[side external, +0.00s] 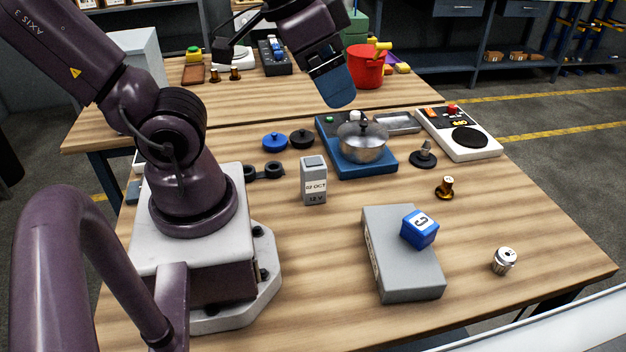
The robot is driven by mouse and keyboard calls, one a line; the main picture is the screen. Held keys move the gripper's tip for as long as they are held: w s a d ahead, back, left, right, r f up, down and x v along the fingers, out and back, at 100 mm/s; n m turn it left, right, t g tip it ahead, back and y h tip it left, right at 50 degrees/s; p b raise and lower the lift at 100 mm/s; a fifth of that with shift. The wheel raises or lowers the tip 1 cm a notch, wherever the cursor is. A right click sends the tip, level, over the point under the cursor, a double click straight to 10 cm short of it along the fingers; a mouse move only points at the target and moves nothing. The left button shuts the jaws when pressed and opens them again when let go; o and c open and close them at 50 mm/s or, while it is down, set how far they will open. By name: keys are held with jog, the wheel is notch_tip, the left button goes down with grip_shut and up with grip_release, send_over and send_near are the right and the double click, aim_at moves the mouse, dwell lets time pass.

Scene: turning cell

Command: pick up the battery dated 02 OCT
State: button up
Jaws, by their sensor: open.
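The battery (314,182) is a grey upright block with a label reading 02 OCT and 12 V. It stands on the wooden table near the middle, to the right of my base. My gripper (338,101) is raised above the back of the table, up and slightly right of the battery and clear of it. It points down and is open, with nothing seen in it. Its blue fingers overlap in this view, so the gap between them is hidden.
A blue stove (376,167) with a lidded pot (362,142) stands behind the battery. A grey box (410,280) bearing a blue cube (420,229) lies in front right. Blue and black lids (275,142) sit behind left. Bare wood surrounds the battery's front.

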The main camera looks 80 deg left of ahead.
notch_tip(320, 180, down, 11)
jog(key=d+m+g+y, duration=0.2)
jog(key=d+m+g, duration=0.15)
jog(key=g, duration=0.35)
jog(key=m+y, duration=1.3)
jog(key=y, duration=0.2)
send_near(316, 173)
jog(key=s, duration=0.3)
jog(key=s+f, duration=0.1)
jog(key=shift+s+d, duration=0.3)
jog(key=w+t, duration=0.1)
jog(key=w+m+y, duration=0.1)
jog(key=shift+w+a+r+t, duration=0.15)
jog(key=shift+w+t, duration=0.1)
jog(key=shift+t, duration=0.15)
jog(key=a, duration=0.6)
jog(key=shift+w+a+r, duration=0.1)
jog(key=shift+a, duration=0.1)
jog(key=a, duration=0.6)
jog(key=shift+w+a, duration=0.2)
jog(key=shift+w, duration=0.2)
jog(key=c, duration=1.3)
